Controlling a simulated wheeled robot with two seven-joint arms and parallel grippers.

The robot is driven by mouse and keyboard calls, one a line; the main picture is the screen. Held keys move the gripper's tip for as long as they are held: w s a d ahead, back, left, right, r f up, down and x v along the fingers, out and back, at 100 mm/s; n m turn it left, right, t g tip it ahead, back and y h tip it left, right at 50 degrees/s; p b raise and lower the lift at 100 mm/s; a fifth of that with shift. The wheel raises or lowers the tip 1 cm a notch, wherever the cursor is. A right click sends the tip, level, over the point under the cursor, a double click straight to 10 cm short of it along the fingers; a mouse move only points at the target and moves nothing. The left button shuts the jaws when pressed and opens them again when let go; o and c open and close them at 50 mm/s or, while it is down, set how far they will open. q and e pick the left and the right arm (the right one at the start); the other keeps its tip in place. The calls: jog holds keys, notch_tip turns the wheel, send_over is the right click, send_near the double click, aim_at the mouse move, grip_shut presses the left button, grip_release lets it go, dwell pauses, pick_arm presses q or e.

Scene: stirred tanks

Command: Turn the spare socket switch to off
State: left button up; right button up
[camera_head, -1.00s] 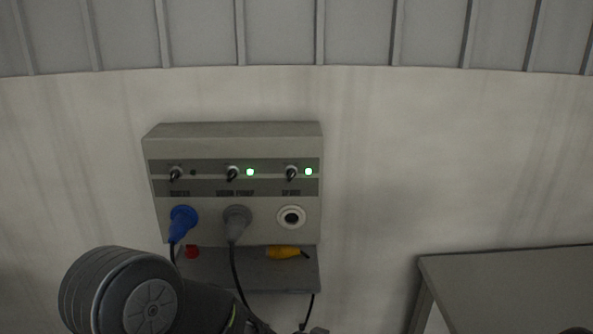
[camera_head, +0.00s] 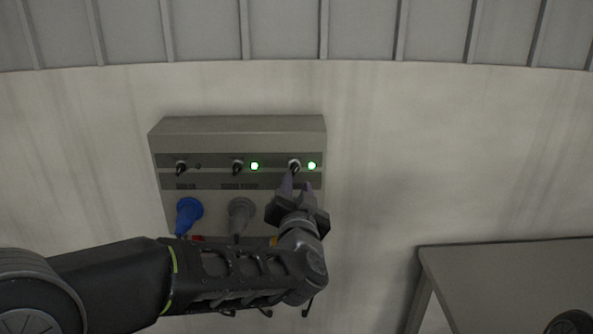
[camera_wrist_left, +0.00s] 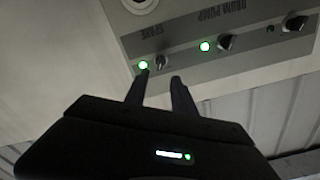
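The spare socket switch (camera_head: 295,167) is the rightmost black knob on the grey wall-mounted socket box (camera_head: 240,125), with a lit green lamp (camera_head: 312,166) beside it. In the left wrist view the spare switch (camera_wrist_left: 162,62) and its lit lamp (camera_wrist_left: 143,65) are near the fingertips. My left gripper (camera_head: 297,182) is just below the switch, with its fingers apart. In the left wrist view the left gripper (camera_wrist_left: 160,77) is open, with the knob just beyond the gap; I cannot tell whether they touch. The gripper hides the spare socket in the head view.
The drum pump switch (camera_head: 237,168) has a lit green lamp (camera_head: 254,166). The leftmost switch (camera_head: 181,168) has an unlit lamp. A blue plug (camera_head: 188,214) and a grey plug (camera_head: 241,213) sit below. A grey table (camera_head: 510,260) stands at right.

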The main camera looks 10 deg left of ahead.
aim_at(296, 169)
pick_arm(q)
jog(key=p+x, duration=0.1)
jog(key=x, duration=0.6)
jog(key=shift+w, duration=0.15)
jog(key=shift+c, duration=0.5)
grip_shut()
